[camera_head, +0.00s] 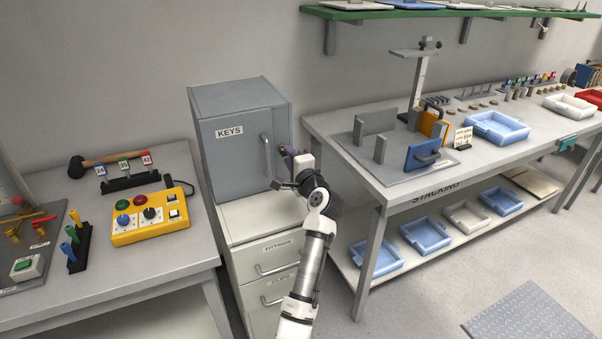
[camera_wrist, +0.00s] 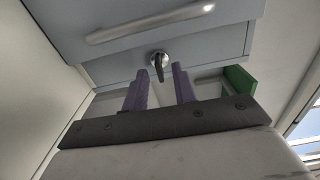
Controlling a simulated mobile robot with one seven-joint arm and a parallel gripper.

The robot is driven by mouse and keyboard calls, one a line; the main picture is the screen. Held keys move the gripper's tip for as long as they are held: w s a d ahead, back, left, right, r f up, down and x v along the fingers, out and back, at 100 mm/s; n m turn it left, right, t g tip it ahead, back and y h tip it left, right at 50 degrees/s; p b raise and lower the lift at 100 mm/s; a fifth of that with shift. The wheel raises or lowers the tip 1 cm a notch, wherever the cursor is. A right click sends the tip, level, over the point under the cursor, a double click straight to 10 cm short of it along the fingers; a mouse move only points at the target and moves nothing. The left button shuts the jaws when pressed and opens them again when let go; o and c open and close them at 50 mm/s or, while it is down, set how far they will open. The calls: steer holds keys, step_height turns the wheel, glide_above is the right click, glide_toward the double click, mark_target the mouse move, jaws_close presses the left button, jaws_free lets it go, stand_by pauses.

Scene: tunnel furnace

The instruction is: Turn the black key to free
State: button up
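The black key (camera_wrist: 158,72) sits in a round silver lock (camera_wrist: 162,57) on a grey front, beside a long bar handle (camera_wrist: 150,22) in the wrist view. My gripper (camera_wrist: 160,82) is open, with two purple fingers apart and nothing between them. The key shows just beyond the gap between the fingertips; I cannot tell whether they touch it. In the head view my gripper (camera_head: 286,153) is at the right side of the grey KEYS cabinet (camera_head: 232,105), near its door handle (camera_head: 267,156). The key and lock are hidden there by my gripper and arm.
Drawers (camera_head: 262,255) stand under the cabinet. A bench with a yellow control box (camera_head: 150,234) is on the left. The STACKING bench (camera_head: 390,193) stands close on the right. A green part (camera_wrist: 238,80) shows right of the fingers in the wrist view.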

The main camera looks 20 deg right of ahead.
steer(key=s+b, duration=0.3)
steer(key=s, duration=0.9)
steer(key=shift+s+d, duration=0.25)
